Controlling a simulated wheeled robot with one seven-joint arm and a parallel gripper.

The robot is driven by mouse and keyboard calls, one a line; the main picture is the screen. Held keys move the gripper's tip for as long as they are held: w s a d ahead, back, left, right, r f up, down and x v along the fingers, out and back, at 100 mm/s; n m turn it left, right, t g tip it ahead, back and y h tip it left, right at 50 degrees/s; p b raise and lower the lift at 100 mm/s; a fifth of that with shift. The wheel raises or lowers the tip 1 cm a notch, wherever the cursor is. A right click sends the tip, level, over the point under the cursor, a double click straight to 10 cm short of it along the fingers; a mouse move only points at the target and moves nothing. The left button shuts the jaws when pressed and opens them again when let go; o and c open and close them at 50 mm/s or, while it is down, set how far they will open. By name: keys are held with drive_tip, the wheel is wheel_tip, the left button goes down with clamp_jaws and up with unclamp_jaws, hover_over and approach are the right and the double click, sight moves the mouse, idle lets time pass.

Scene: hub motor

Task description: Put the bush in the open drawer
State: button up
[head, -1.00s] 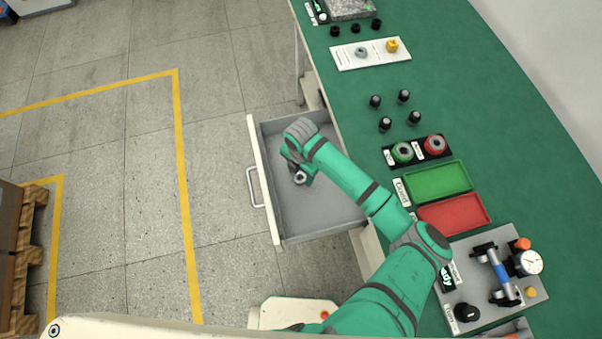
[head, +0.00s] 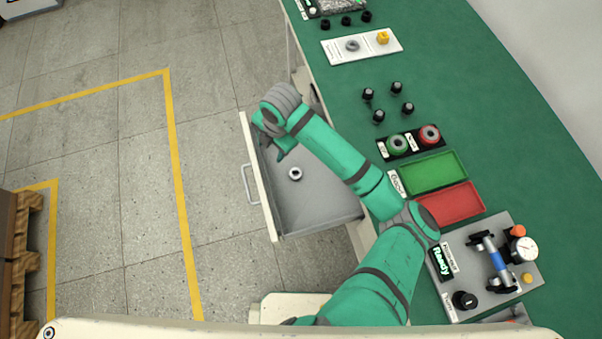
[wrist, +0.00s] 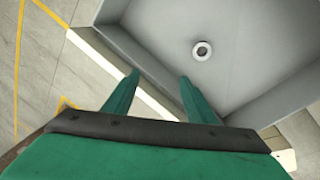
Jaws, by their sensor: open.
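The bush (head: 295,173), a small grey ring with a dark hole, lies on the floor of the open drawer (head: 318,208). In the wrist view the bush (wrist: 202,51) shows alone on the drawer's grey floor (wrist: 240,30), with its hole facing up. My gripper (head: 277,152) is above the drawer's front side, up and left of the bush in the head view, and apart from it. In the wrist view my gripper's two green fingers (wrist: 158,76) are spread with nothing between them, over the drawer's front edge.
The green bench top (head: 450,100) lies right of the drawer. It holds a green tray (head: 434,173), a red tray (head: 450,204), several black pegs, a white card (head: 362,46) and a gauge fixture (head: 490,265). Open floor (head: 120,200) lies to the left.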

drive_tip(key=w+a+r+m+t+y, duration=0.1)
drive_tip(key=a+r+m+t+y, duration=0.45)
drive_tip(key=a, duration=0.55)
drive_tip(key=w+a+r+m+t+y, duration=0.1)
drive_tip(key=a+r+m+t+y, duration=0.25)
drive_tip(key=a+r+m, duration=0.45)
drive_tip(key=s+d+f+m+t+h, duration=0.3)
drive_tip(key=s+d+f+m+h, duration=0.2)
drive_tip(key=s+d+m, duration=0.25)
drive_tip(key=s+d+f+m+t+h, duration=0.2)
drive_tip(key=s+d+f+m+h, duration=0.2)
drive_tip(key=s+d+m, duration=0.4)
drive_tip(key=s+d+r+n+h, duration=0.1)
drive_tip(key=s+d+r+h, duration=0.1)
drive_tip(key=s+d, duration=1.1)
drive_tip(key=s, duration=0.4)
drive_tip(key=shift+s+d, duration=0.15)
drive_tip(key=shift+s, duration=0.05)
drive_tip(key=shift+r, duration=0.1)
